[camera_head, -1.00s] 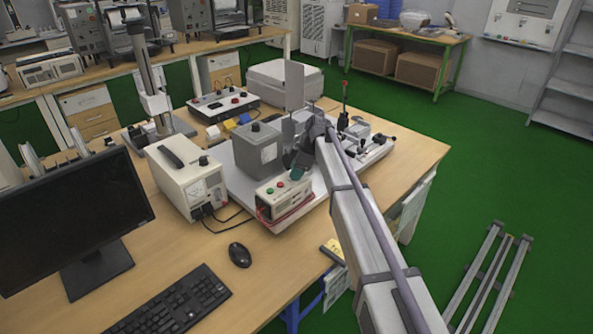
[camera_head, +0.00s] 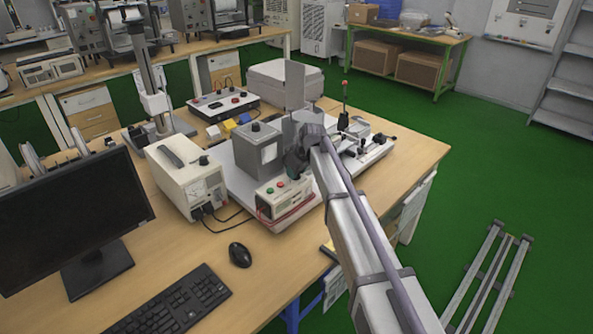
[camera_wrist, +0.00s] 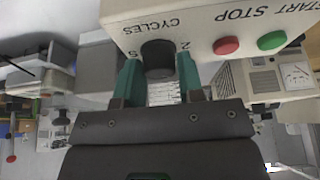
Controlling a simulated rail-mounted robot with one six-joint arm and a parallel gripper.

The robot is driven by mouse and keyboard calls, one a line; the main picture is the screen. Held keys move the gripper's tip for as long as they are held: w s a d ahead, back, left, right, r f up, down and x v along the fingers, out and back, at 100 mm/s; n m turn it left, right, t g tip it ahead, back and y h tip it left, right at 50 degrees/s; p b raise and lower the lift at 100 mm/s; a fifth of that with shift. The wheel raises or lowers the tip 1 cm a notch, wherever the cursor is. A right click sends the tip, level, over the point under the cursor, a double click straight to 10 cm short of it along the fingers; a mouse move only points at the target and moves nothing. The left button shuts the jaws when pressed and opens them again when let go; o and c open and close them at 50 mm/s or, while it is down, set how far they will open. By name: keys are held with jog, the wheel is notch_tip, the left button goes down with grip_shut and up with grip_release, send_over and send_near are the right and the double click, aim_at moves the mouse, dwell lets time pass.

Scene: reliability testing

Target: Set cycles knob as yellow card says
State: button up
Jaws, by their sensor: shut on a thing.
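The cycles knob (camera_wrist: 158,58) is a dark round knob on the pale control box (camera_wrist: 200,18), under upside-down lettering "CYCLES" in the wrist view. Digits that look like 2 and 5 stand beside it; its pointer cannot be made out. My gripper (camera_wrist: 159,76) has its two teal fingers on either side of the knob, shut on it. In the head view the control box (camera_head: 272,211) sits at the front of the test rig, and my wrist hides the knob. A small yellow item (camera_head: 327,250) lies at the table's front edge, partly covered by my arm; its writing is unreadable.
Red stop and green start buttons (camera_wrist: 226,45) sit beside the knob. A grey box (camera_head: 257,150) stands close behind the control box, and a cream meter unit (camera_head: 186,176) stands to its left. A mouse (camera_head: 240,255) and keyboard (camera_head: 172,306) lie in front.

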jog(key=m+h, duration=0.1)
jog(key=m, duration=0.2)
jog(key=m+t+h, duration=0.1)
jog(key=m, duration=0.3)
jog(key=shift+s+a, duration=0.1)
jog(key=m+h, duration=0.1)
jog(key=m, duration=0.3)
jog(key=shift+h, duration=0.4)
jog(key=shift+a+m+h, duration=0.1)
jog(key=shift+m+h, duration=0.6)
jog(key=shift+m, duration=1.2)
jog(key=o, duration=0.9)
jog(key=p+v, duration=1)
jog(key=shift+s+a+r, duration=0.15)
jog(key=shift+r, duration=0.2)
